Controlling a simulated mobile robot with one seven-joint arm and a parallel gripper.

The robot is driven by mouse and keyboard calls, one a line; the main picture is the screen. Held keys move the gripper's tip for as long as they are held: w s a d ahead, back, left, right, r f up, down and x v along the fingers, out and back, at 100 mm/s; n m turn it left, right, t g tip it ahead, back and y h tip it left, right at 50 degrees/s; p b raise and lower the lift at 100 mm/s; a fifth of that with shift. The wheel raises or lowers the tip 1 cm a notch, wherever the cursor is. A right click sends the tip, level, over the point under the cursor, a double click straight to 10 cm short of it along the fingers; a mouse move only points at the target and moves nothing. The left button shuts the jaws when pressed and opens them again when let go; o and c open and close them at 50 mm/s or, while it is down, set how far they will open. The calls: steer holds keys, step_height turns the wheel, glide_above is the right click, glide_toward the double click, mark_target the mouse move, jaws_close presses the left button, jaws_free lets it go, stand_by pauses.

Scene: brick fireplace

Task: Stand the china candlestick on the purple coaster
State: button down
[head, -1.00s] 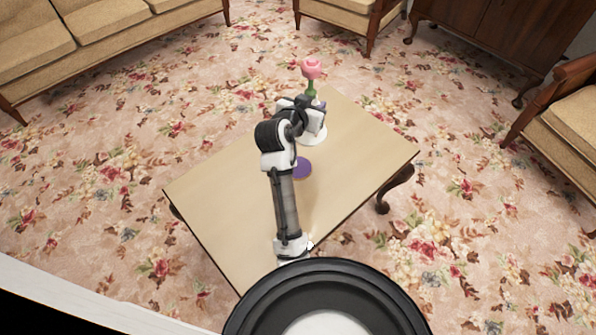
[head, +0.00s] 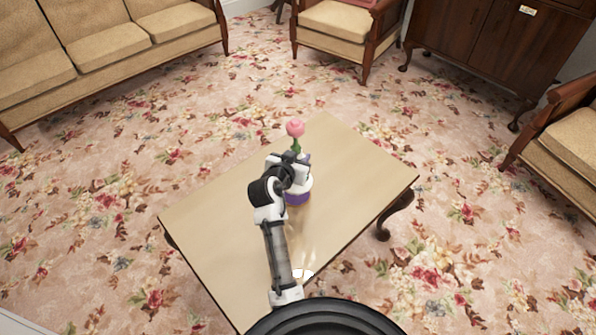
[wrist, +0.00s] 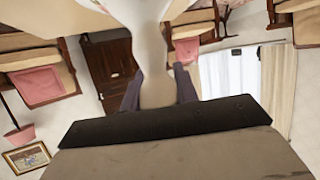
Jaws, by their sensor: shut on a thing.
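The china candlestick (head: 295,129) has a pink top, a green stem and a white base. My gripper (head: 302,161) is shut on its stem. In the wrist view, a pale part of the candlestick (wrist: 155,75) runs between the two dark fingers of my gripper (wrist: 158,88). The purple coaster (head: 297,199) lies on the table. The white base is over the coaster and covers much of it, leaving its near edge showing. The candlestick looks about upright. I cannot tell whether the base touches the coaster. My arm and wrist partly hide the base.
The wooden table (head: 350,180) is otherwise clear around the coaster. A sofa (head: 110,50), an armchair (head: 335,28), another armchair (head: 560,130) and a dark cabinet (head: 480,45) stand around it on the flowered carpet.

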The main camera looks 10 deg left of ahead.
steer(key=shift+f, duration=2.85)
steer(key=shift+f, duration=0.1)
steer(key=c, duration=1.1)
jaws_free()
steer(key=shift+f, duration=0.15)
